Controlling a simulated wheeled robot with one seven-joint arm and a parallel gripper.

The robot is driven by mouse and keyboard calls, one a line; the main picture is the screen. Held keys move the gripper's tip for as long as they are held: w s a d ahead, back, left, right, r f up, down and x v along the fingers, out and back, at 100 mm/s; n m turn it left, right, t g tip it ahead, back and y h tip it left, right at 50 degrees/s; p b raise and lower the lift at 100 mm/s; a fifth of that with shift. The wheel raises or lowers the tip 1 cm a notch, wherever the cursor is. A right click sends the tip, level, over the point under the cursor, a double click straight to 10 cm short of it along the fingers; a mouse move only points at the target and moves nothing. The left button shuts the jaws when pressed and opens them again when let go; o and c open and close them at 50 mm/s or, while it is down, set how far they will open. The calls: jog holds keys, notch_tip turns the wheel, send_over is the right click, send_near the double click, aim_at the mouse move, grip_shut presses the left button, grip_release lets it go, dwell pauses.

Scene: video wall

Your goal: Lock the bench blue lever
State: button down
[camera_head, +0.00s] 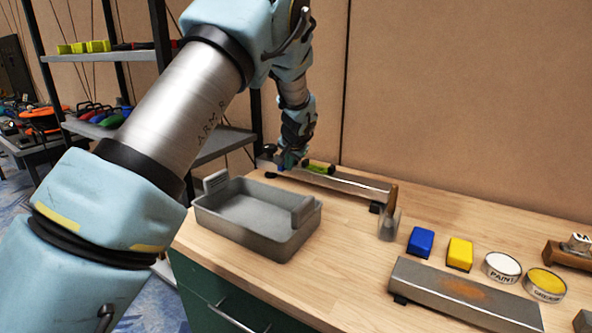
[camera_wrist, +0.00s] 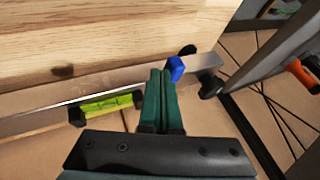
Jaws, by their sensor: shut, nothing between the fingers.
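A small blue lever (camera_wrist: 176,68) stands on a long grey metal bar (camera_wrist: 213,62) along the bench edge, in the wrist view. My gripper (camera_wrist: 160,74) has its two green fingers together and empty. Its tips are right beside the blue lever, on its left in that view; I cannot tell whether they touch it. In the head view my gripper (camera_head: 288,163) is low at the far end of the same bar (camera_head: 350,183), and it largely hides the lever there.
A yellow-green part (camera_wrist: 107,105) sits on the bar. A grey tray (camera_head: 250,215) stands on the wooden bench. Blue (camera_head: 421,242) and yellow (camera_head: 460,253) blocks, a paint tin (camera_head: 501,267) and a second metal bar (camera_head: 460,295) lie to the right. Metal shelving (camera_head: 220,143) stands behind left.

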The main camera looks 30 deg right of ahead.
jog(key=shift+w+a+m+h, duration=0.8)
jog(key=shift+w+a+m, duration=0.2)
jog(key=shift+w+m, duration=0.2)
jog(key=shift+s, duration=0.1)
jog(key=shift+d, duration=0.15)
jog(key=shift+d, duration=0.65)
jog(key=shift+s, duration=0.1)
